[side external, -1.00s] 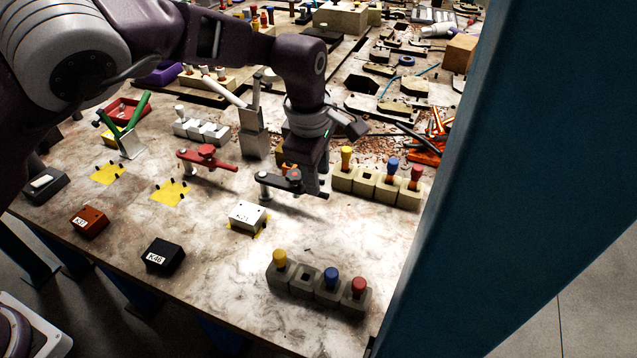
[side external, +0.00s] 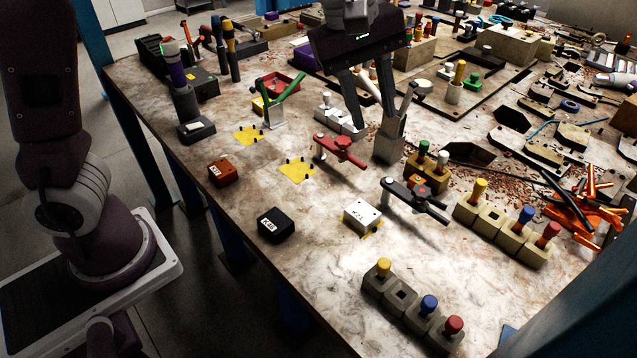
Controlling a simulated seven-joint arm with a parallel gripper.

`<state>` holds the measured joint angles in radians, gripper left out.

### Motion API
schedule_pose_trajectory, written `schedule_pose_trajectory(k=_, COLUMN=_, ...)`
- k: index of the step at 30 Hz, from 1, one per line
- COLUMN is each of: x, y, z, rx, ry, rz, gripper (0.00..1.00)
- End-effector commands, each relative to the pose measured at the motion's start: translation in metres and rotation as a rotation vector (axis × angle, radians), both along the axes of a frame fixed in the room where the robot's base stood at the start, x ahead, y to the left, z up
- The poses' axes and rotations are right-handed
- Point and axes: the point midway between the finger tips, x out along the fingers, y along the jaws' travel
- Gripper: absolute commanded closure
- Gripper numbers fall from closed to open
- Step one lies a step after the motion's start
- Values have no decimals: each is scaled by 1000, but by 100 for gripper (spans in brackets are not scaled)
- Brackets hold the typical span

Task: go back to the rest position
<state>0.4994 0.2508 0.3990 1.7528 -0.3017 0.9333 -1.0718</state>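My gripper (side external: 373,112) hangs from the top edge of the side external view, pointing down above the back middle of the table. Its two fingers are spread apart with nothing visible between them, so it is open and empty. The arm above it is cut off by the frame. A white box (side external: 362,216) with a printed label sits on the table below and in front of it. A dark lever clamp (side external: 416,196) stands beside the white box. A red lever clamp (side external: 340,149) stands further left.
A grey upright block (side external: 388,146) stands close to the fingers. A black box (side external: 275,224) and an orange-brown box (side external: 223,173) lie near the left edge. Peg blocks (side external: 400,300) stand at the front. A green-handled clamp (side external: 280,95) stands behind.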

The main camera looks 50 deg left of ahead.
Motion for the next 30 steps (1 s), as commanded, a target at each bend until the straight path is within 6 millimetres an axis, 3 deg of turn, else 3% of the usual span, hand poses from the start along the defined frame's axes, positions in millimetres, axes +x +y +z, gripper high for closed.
schedule_pose_trajectory(k=1, x=-31, y=22, z=23, rx=0, ry=-52, rz=-108, gripper=66)
schedule_pose_trajectory(k=3, x=-79, y=46, z=42, rx=49, ry=-137, rz=-305, gripper=66)
schedule_pose_trajectory(k=5, x=-121, y=63, z=48, rx=123, ry=-209, rz=-472, gripper=66)
schedule_pose_trajectory(k=6, x=-146, y=71, z=47, rx=184, ry=-251, rz=-575, gripper=66)
schedule_pose_trajectory(k=9, x=-196, y=88, z=35, rx=347, ry=-317, rz=-789, gripper=66)
schedule_pose_trajectory(k=12, x=-225, y=97, z=20, rx=473, ry=-336, rz=-925, gripper=66)
schedule_pose_trajectory(k=16, x=-238, y=102, z=11, rx=541, ry=-334, rz=-997, gripper=66)
schedule_pose_trajectory(k=30, x=-238, y=101, z=11, rx=540, ry=-335, rz=-1000, gripper=66)
